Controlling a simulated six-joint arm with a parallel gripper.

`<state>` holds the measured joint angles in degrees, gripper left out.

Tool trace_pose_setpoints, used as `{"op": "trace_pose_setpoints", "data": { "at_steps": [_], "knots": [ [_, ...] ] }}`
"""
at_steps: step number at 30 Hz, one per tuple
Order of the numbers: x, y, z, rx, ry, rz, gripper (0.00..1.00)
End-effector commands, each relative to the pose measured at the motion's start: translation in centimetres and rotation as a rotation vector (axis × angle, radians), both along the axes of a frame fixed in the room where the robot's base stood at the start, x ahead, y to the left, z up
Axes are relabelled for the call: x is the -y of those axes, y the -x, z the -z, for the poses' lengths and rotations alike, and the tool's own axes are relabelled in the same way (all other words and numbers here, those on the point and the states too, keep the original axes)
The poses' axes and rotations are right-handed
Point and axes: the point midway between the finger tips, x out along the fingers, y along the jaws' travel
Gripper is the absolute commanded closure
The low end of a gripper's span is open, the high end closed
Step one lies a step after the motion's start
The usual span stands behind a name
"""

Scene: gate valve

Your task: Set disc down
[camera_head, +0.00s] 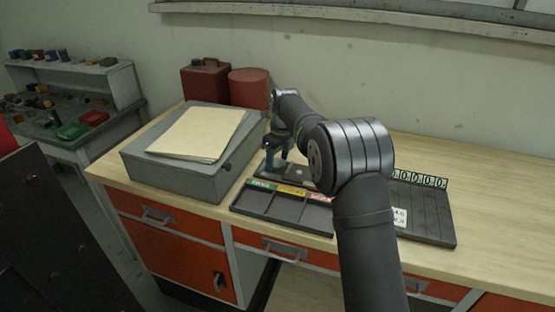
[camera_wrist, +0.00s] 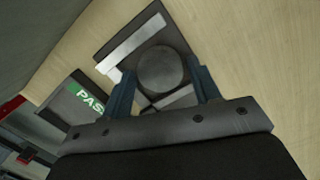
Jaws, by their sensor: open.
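In the wrist view a round grey disc (camera_wrist: 160,68) lies on a dark square plate (camera_wrist: 122,36) with light strips. My gripper (camera_wrist: 164,80) has its two blue fingers apart, one on each side of the disc. Gaps show between the fingers and the disc, though contact lower down cannot be told. In the head view my gripper (camera_head: 274,152) points down over the bench, behind the labelled tray, and my arm hides part of this area. The disc cannot be made out clearly there.
A black tray (camera_head: 284,209) with green, yellow and red labels lies in front; its green "PAS" label (camera_wrist: 88,98) shows in the wrist view. A grey box (camera_head: 180,178) with a folder (camera_head: 200,133) stands left. A slotted rack (camera_head: 428,213) lies right. Red containers (camera_head: 206,80) stand behind.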

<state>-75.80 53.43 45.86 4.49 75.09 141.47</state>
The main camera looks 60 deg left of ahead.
Motion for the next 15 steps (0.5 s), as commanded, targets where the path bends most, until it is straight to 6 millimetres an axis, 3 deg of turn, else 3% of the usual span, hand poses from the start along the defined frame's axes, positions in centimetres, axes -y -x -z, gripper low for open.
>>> {"op": "trace_pose_setpoints", "data": {
  "at_steps": [15],
  "knots": [
    [1.0,-0.5,-9.7,0.002,-0.002,0.002,0.44]
  ]
}}
